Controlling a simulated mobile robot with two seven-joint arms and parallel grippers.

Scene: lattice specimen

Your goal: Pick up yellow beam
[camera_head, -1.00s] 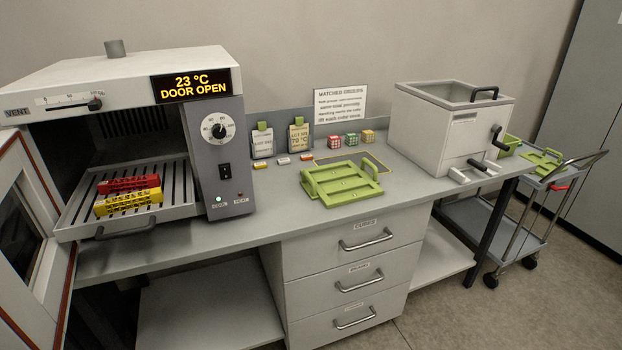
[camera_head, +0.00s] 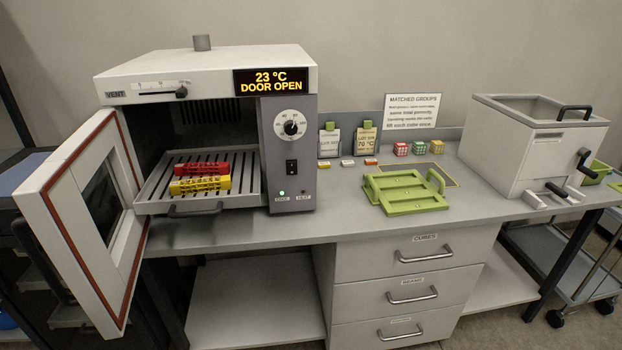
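The yellow beam (camera_head: 200,185) is a lattice bar lying on the slatted shelf (camera_head: 152,205) that is pulled out of the open oven. A red lattice beam (camera_head: 201,169) lies just behind it, close alongside. The yellow beam lies roughly left to right, near the front of the shelf. Neither of my grippers shows in the head view, so nothing is seen touching the beam.
The oven door (camera_head: 85,215) stands open at the left of the shelf. The oven's control panel (camera_head: 290,155) rises at the right. A green tray (camera_head: 405,193) sits on the bench, with small lattice cubes (camera_head: 401,149) behind it. A white box with a crank (camera_head: 530,140) stands farther right.

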